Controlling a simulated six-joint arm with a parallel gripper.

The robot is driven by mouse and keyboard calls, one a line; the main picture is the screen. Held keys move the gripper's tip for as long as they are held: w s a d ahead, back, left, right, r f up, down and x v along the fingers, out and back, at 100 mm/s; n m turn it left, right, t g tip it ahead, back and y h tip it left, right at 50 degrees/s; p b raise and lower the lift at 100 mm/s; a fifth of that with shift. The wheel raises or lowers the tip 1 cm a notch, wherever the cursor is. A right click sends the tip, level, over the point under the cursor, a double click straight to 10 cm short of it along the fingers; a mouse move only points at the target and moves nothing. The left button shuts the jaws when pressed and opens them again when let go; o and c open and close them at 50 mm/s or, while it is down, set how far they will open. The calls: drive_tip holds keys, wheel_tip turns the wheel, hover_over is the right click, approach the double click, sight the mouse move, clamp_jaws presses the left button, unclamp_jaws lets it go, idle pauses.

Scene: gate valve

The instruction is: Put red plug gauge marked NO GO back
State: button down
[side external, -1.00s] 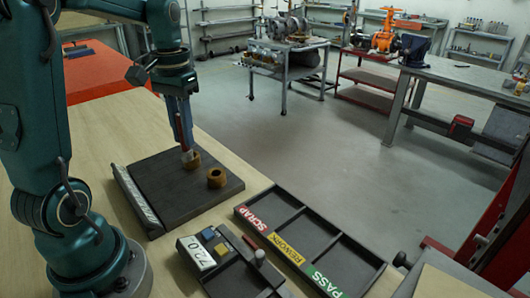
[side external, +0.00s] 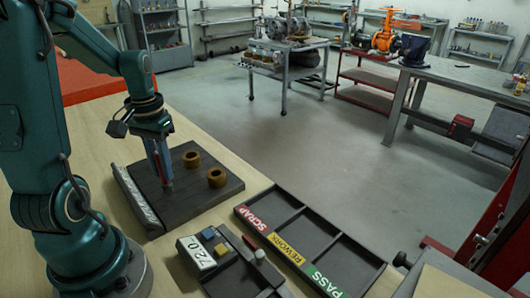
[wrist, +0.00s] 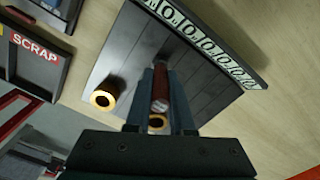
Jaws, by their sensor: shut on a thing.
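My gripper (side external: 163,180) is shut on the red plug gauge (wrist: 160,90), which points down between the fingers. In the side view only a small reddish end of the gauge (side external: 168,187) shows at the fingertips. Gripper and gauge are over the dark board (side external: 200,200), left of two brass rings. One ring (side external: 191,159) is at the back and the other (side external: 216,177) is nearer the front right. In the wrist view, one ring (wrist: 103,95) is clear and the other (wrist: 156,122) is partly hidden by my fingers. The NO GO marking is not readable.
A dark gauge stand (side external: 222,268) with a 72.0 label (side external: 198,252) and small blue and yellow blocks is in front of the board. A tray (side external: 312,240) marked SCRAP, REWORK and PASS lies to its right, its compartments empty. A numbered strip (side external: 136,200) edges the board.

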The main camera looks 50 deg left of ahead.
drive_tip(key=shift+f, duration=0.15)
drive_tip(key=c, duration=1.2)
unclamp_jaws()
drive_tip(key=shift+f, duration=0.1)
drive_tip(key=o, duration=0.4)
wheel_tip(320, 180, up, 11)
drive_tip(key=shift+r, duration=0.65)
drive_tip(key=d+f+m+t, duration=0.1)
drive_tip(key=d+m+t, duration=0.1)
drive_tip(key=d, duration=0.3)
drive_tip(key=s+d+f+m+t, duration=0.1)
drive_tip(key=d+m, duration=0.1)
drive_tip(key=d, duration=0.4)
drive_tip(key=s+d+m+t, duration=0.1)
drive_tip(key=d+m+t, duration=0.1)
drive_tip(key=d, duration=0.4)
drive_tip(key=shift+d+f+t, duration=0.1)
drive_tip(key=shift+f+t, duration=0.2)
drive_tip(key=shift+f, duration=0.1)
